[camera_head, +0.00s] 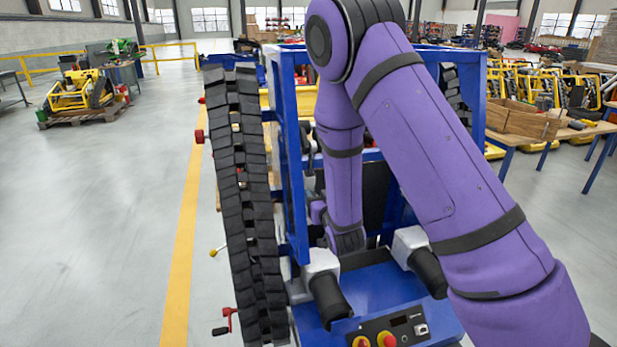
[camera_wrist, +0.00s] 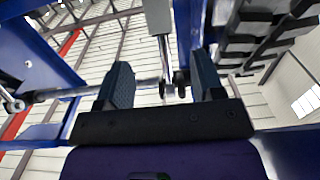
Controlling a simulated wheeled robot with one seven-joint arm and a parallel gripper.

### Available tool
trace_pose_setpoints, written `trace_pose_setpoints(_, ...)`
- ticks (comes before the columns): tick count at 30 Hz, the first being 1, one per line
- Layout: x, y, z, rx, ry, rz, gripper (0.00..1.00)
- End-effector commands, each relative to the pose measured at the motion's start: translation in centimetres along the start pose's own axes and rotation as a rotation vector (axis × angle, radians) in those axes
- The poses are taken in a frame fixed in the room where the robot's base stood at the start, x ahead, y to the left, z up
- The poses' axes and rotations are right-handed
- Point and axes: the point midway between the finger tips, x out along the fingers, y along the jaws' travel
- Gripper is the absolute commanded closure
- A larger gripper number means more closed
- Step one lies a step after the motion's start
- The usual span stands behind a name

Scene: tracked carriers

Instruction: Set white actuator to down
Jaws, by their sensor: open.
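In the wrist view my gripper (camera_wrist: 162,82) is open, with its two dark fingers apart. Between and beyond the fingers hangs a light grey-white part (camera_wrist: 158,18) with a metal rod below it; it may be the white actuator, but I cannot be sure. The fingers do not visibly grip it. A horizontal metal rod (camera_wrist: 62,92) runs behind the left finger. In the head view my purple arm reaches down inside the blue frame, and the fingers cannot be made out. The actuator's setting cannot be read.
The blue carrier frame (camera_head: 293,160) closely surrounds my arm, with a black track (camera_head: 240,190) on its left. Two black grips stand on white mounts (camera_head: 322,263) (camera_head: 408,243) above a button panel (camera_head: 390,335). A red lever (camera_head: 230,317) sticks out low left.

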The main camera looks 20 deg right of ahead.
Motion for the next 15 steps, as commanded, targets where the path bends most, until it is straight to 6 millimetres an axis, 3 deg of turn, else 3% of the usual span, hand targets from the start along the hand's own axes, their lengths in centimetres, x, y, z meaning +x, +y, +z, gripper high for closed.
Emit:
trace_pose_setpoints(5,1.8,0.0,-0.1,0.000,0.003,0.000,0.38)
trace_pose_setpoints(15,7.7,0.0,-0.1,0.000,0.002,0.000,0.38)
